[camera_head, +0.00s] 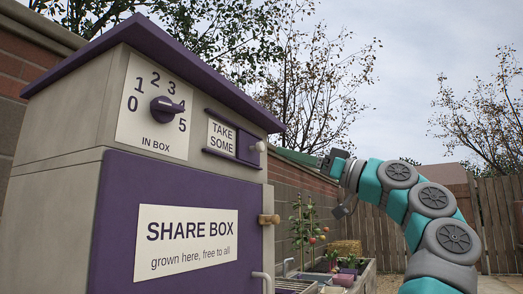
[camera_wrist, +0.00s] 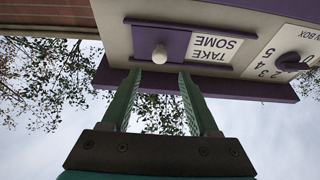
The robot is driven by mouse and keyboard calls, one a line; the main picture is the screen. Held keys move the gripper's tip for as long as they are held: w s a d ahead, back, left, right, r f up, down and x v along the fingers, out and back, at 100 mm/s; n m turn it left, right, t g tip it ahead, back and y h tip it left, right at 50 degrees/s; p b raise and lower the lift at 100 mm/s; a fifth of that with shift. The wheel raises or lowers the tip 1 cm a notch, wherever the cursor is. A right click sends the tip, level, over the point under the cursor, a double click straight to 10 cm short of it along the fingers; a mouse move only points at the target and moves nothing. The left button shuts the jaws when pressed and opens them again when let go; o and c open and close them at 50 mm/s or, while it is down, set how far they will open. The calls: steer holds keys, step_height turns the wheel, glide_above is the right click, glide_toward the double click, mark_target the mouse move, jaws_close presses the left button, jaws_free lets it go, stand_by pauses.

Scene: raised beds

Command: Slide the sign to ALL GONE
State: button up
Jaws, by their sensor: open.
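The sign slot on the share box reads TAKE SOME (camera_head: 221,136); the lettering appears upside down in the wrist view (camera_wrist: 213,48). The words ALL GONE are not visible. My gripper (camera_head: 277,151) is just right of the knob in the head view. In the wrist view, my open gripper (camera_wrist: 159,74) has its fingers on either side of the knob's line, with the knob (camera_wrist: 160,54) just beyond the fingertips, apart from them.
Above left of the sign is an IN BOX dial (camera_head: 160,103) with its purple pointer turned towards 4. The overhanging purple roof (camera_head: 190,55) is above. A wooden latch knob (camera_head: 269,219) and a pale handle (camera_head: 263,280) protrude below. Open air lies right of the box.

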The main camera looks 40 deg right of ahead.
mark_target(263, 147)
steer(key=p+x, duration=0.1)
steer(key=x, duration=0.5)
steer(key=shift+w+r, duration=0.1)
steer(key=shift+w, duration=0.3)
jaws_close()
stand_by(1.0)
